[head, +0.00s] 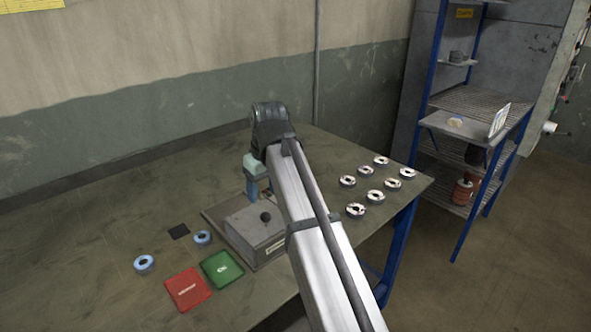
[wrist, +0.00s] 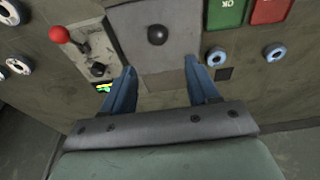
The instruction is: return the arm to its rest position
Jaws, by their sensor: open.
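My gripper (head: 257,190) is over the grey box with a black knob (head: 240,224) on the table, its far part partly hidden by my arm. In the wrist view my gripper (wrist: 160,66) shows two blue fingers spread wide, with nothing between them but the edge of the box (wrist: 150,55) and bare tabletop. Two blue-rimmed discs (head: 144,264) (head: 202,237) lie on the table left of the box. They also show in the wrist view (wrist: 216,54) (wrist: 275,54), apart from the fingers.
A red tray (head: 187,289) and a green tray (head: 221,269) lie in front of the box. A black square (head: 179,231) lies beside a blue disc. Several white-and-black discs (head: 356,210) stand at the table's right. A red-knobbed lever (wrist: 60,34) is beside the box. A blue-framed shelf (head: 470,105) stands right.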

